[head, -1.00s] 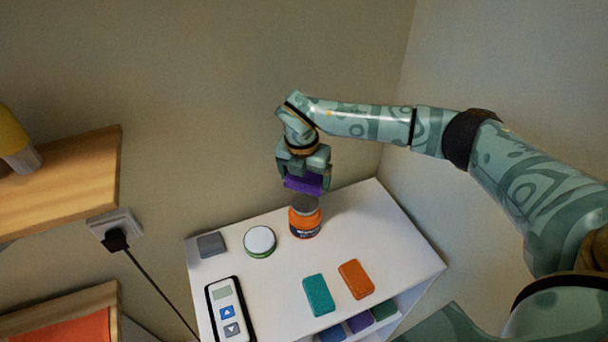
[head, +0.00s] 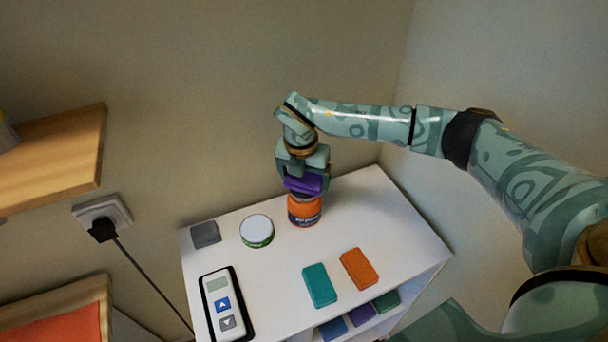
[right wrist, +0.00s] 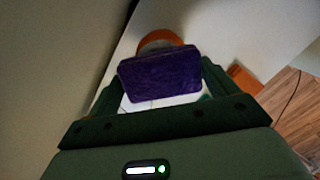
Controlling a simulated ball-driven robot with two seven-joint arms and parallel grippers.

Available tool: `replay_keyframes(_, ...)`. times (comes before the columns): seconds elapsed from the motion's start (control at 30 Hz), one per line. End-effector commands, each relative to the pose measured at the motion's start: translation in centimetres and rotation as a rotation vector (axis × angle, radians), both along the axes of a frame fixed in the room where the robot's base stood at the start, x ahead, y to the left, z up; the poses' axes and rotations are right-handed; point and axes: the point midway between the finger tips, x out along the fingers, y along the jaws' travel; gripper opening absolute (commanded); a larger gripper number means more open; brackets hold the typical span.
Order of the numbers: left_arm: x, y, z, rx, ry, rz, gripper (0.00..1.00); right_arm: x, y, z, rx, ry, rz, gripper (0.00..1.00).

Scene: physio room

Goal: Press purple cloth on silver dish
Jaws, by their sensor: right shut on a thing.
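My right gripper (head: 304,181) is shut on a purple cloth (head: 303,185), a thick block-like pad. The pad also shows between the fingers in the right wrist view (right wrist: 160,75). It is right above the orange jar (head: 305,212), whose grey round top is almost hidden by it. I cannot tell whether pad and top touch. In the right wrist view the jar (right wrist: 158,38) shows partly behind the pad. No separate silver dish is clear; the grey jar top is the only silvery round surface near the pad. My left gripper is out of view.
The white cabinet top (head: 390,225) also holds a round white-topped tin (head: 256,230), a grey block (head: 205,234), a handset (head: 224,304), a teal pad (head: 319,286) and an orange pad (head: 359,269). Coloured pads fill the shelf below. Walls stand close behind.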

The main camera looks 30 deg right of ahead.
Motion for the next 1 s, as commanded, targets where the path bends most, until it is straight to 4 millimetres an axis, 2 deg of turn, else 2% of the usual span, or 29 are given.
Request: replay_keyframes(1.0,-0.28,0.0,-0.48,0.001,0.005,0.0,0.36,0.01,0.0,-0.98,0.0,0.0,0.0,0.67)
